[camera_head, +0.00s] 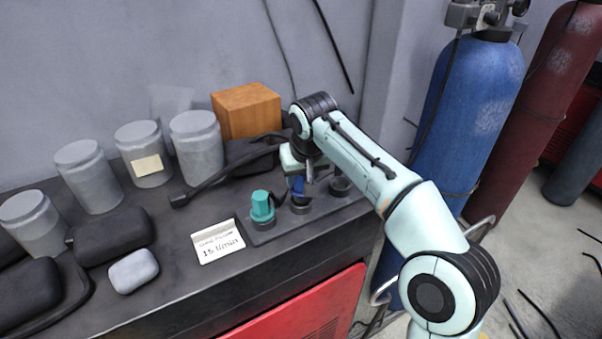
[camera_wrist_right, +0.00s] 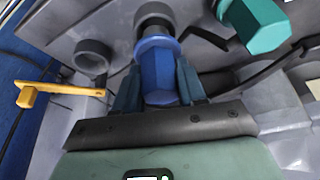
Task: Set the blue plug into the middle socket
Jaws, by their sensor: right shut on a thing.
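The blue plug (camera_head: 298,186) is held upright by my right gripper (camera_head: 299,174), directly over the middle socket (camera_head: 299,205) of the grey socket strip (camera_head: 268,233). In the right wrist view the blue plug (camera_wrist_right: 160,78) sits between the two fingers (camera_wrist_right: 158,88), its collared end toward the middle socket (camera_wrist_right: 152,20). I cannot tell how far its tip is inside the ring. The teal plug (camera_head: 262,206) stands in the left socket; it also shows in the wrist view (camera_wrist_right: 256,22). The right socket (camera_head: 340,187) is empty. My left gripper is out of view.
A note card (camera_head: 217,241) lies left of the strip. Grey jars (camera_head: 196,148) and a wooden block (camera_head: 246,112) stand behind on the dark bench. A black cable (camera_head: 215,180) lies near the strip. A blue gas cylinder (camera_head: 468,115) stands at right.

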